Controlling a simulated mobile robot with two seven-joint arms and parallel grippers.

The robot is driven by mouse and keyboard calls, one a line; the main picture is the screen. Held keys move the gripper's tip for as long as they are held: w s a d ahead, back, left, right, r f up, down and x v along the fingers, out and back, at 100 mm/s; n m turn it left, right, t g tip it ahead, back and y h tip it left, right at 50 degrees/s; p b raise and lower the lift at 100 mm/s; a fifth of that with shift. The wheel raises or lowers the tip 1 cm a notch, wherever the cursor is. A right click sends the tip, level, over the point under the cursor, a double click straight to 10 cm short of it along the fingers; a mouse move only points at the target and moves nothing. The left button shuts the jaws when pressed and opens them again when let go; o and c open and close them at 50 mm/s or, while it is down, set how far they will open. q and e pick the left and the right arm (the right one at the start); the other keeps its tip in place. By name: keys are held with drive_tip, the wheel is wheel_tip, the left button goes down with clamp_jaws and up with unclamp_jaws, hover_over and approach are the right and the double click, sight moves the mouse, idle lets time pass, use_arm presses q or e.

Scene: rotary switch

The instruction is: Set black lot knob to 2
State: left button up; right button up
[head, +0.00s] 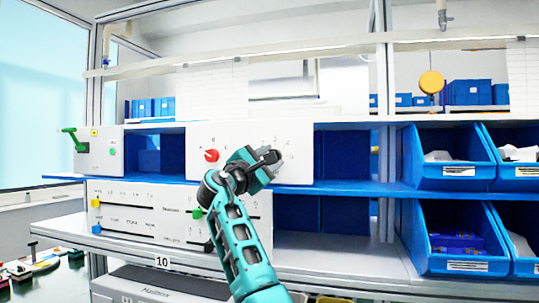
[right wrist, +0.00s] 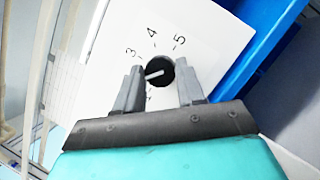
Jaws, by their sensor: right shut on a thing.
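The black lot knob (right wrist: 158,70) is a round black dial with a white pointer line, on a white panel (right wrist: 205,25). Printed numbers 3, 4 and 5 show around it in the right wrist view. The pointer line aims left, slightly below the 3; the marks farther down that side are partly hidden by a finger. My right gripper (right wrist: 160,88) is shut on the knob, one finger on each side. In the head view my right gripper (head: 273,156) is at the right part of the white panel (head: 300,135) and hides most of the knob. My left gripper is not in view.
A red knob (head: 211,155) sits on the same panel, left of my gripper. A box with a green lever (head: 75,138) stands farther left. A slider panel (head: 130,212) is on the shelf below. Blue bins (head: 455,180) stand at the right.

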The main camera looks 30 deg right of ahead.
drive_tip(key=shift+m+g, duration=0.3)
drive_tip(key=shift+m, duration=0.4)
drive_tip(key=o, duration=1)
drive_tip(key=shift+o, duration=0.2)
drive_tip(key=shift+a, duration=0.1)
drive_tip(key=b+v, duration=0.2)
drive_tip(key=v, duration=1.1)
